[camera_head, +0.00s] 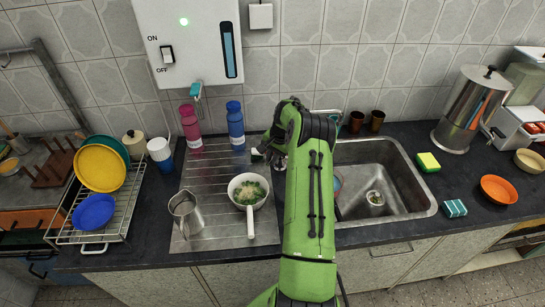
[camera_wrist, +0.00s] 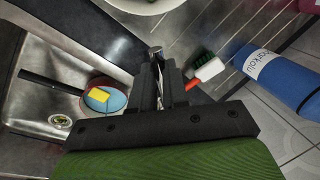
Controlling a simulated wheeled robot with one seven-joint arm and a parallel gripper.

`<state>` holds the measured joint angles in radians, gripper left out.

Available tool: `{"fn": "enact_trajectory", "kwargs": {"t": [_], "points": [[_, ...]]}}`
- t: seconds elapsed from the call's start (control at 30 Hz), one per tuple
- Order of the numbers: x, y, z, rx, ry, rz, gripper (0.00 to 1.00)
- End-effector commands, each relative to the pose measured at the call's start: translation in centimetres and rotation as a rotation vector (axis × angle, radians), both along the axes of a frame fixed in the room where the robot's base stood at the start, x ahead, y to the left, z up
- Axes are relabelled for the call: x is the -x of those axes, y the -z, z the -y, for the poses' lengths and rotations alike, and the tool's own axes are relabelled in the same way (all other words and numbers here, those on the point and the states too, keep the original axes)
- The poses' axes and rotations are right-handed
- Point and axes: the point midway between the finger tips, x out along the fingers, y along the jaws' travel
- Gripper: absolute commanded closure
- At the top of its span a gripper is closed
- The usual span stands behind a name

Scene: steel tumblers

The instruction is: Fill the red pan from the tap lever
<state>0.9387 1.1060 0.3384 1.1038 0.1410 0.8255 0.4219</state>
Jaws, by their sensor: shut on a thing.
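My gripper (camera_wrist: 160,72) is shut on a slim metal piece, which looks like the tap lever (camera_wrist: 156,50); its rounded silver end shows at the fingertips in the wrist view. In the head view my green arm hides most of the tap and fingers. A round pan with a reddish rim (camera_wrist: 123,96) and a long black handle (camera_wrist: 50,82) sits in the sink; its inside looks light blue, with a yellow patch. I cannot tell if it holds water. In the head view a small part of the pan (camera_head: 337,179) shows beside my arm.
The steel sink (camera_head: 405,190) has a drain (camera_head: 375,198). On the drainboard left of my arm stand a white pan of food (camera_head: 248,205), a steel jug (camera_head: 186,213), and blue (camera_head: 236,125) and pink (camera_head: 190,128) bottles. A white-headed brush (camera_wrist: 208,70) lies close to my fingers.

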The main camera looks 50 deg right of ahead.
Motion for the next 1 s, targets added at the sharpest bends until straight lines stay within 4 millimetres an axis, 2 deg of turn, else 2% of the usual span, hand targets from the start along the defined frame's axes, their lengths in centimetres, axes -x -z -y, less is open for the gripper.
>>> {"fn": "enact_trajectory", "kwargs": {"t": [0.23,0.5,0.77,0.8,0.93,1.0], "points": [[0.0,0.0,0.0,0.0,-0.005,0.0,1.0],[1.7,0.0,0.9,0.001,-0.269,0.0,1.0],[1.8,-0.1,0.9,0.0,-0.289,0.001,1.0],[1.8,-0.1,0.9,0.0,-0.289,0.001,0.83],[1.8,-0.1,0.9,0.0,-0.287,0.0,0.63],[1.8,-0.1,0.9,0.0,-0.287,0.0,0.6]]}}
